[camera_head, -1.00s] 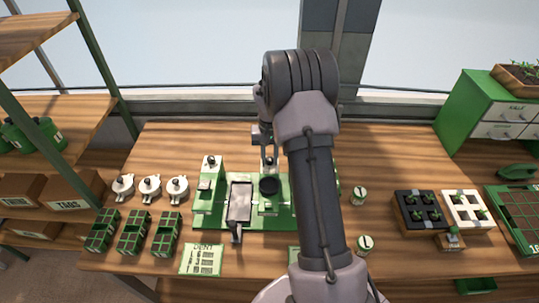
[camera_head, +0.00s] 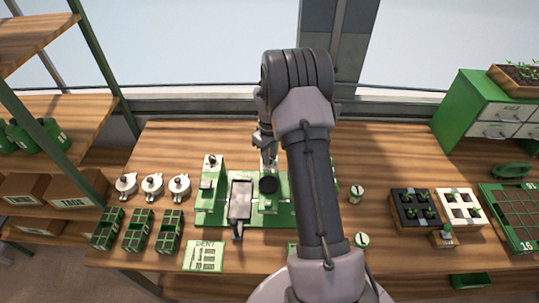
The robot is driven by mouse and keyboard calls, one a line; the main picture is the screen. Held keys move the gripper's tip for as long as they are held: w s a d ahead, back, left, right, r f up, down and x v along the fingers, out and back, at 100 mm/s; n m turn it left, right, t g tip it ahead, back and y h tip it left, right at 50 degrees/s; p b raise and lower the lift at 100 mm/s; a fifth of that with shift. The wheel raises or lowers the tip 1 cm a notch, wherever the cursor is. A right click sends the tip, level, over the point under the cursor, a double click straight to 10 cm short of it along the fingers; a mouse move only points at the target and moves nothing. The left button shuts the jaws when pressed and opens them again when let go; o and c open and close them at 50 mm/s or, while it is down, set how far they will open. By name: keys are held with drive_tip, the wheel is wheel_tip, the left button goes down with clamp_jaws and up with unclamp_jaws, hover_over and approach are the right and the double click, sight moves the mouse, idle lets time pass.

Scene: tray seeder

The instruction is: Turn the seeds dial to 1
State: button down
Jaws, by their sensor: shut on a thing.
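The green tray seeder (camera_head: 212,218) stands in the middle of the wooden bench. It has a left post with a dark-pointered knob (camera_head: 211,161) and a grey tray plate (camera_head: 240,202) in its middle. My gripper (camera_head: 267,152) reaches down from behind my arm to the top of the seeder's right post. It is shut on the seeds dial there. The dial is mostly hidden by the fingers, so its pointer and numbers cannot be read. A black round cup (camera_head: 268,185) sits just below, in front of the post. My arm covers the seeder's right end.
Several white canisters (camera_head: 152,187) and green cell trays (camera_head: 138,232) stand left of the seeder. A green-white card (camera_head: 204,257) lies in front. Small tins (camera_head: 356,193) stand right of my arm, with black (camera_head: 402,223) and white (camera_head: 461,221) seedling trays farther right.

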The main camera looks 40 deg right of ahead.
drive_tip(key=shift+n, duration=0.3)
drive_tip(key=shift+r, duration=0.1)
drive_tip(key=c, duration=1.2)
unclamp_jaws()
wheel_tip(320, 180, up, 17)
drive_tip(key=p, duration=0.3)
drive_tip(key=shift+r, duration=0.15)
